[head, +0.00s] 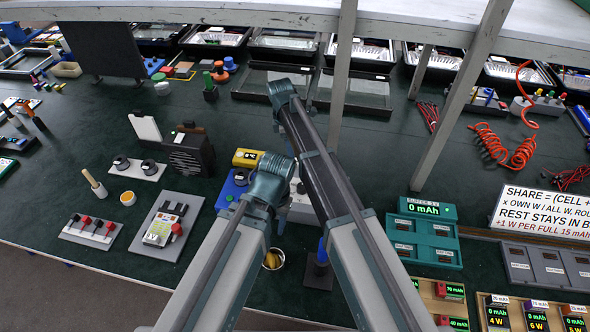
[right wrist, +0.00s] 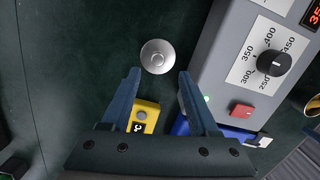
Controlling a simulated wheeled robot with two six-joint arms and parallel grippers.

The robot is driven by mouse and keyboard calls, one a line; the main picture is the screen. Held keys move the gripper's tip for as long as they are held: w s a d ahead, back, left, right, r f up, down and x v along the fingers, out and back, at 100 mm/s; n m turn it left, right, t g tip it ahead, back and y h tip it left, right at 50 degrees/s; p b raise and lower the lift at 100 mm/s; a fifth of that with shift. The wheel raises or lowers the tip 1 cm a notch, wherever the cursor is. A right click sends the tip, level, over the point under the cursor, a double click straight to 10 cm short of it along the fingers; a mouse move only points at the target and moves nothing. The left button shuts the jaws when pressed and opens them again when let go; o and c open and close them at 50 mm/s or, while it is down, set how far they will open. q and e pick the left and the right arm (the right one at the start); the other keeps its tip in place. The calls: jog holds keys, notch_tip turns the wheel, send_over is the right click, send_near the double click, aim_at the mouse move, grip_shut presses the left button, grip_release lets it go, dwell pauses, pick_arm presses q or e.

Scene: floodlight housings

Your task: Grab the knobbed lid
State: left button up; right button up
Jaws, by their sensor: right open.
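The knobbed lid (right wrist: 157,56) is a small round silver disc with a raised knob at its middle, lying on the dark green bench top in the right wrist view. My right gripper (right wrist: 158,77) is open, its two blue fingers pointing toward the lid. The lid sits just beyond the fingertips, centred between them, and nothing is held. In the head view I cannot make out the lid, and my arm links cover the area around the gripper.
A grey box with a dial (right wrist: 230,70) and red button stands close by the right finger. A yellow unit with a small display (right wrist: 143,116) is between the fingers, nearer the palm; it also shows in the head view (head: 247,158). Shelf posts (head: 343,75) rise behind.

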aim_at(295, 162)
pick_arm(q)
notch_tip(295, 162, down, 5)
jog(key=b, duration=0.5)
jog(key=shift+f, duration=0.15)
pick_arm(e)
jog(key=f, duration=0.2)
jog(key=d+f, duration=0.1)
jog(key=f, duration=0.2)
jog(key=shift+w+f, duration=0.15)
jog(key=shift+w, duration=0.05)
grip_shut()
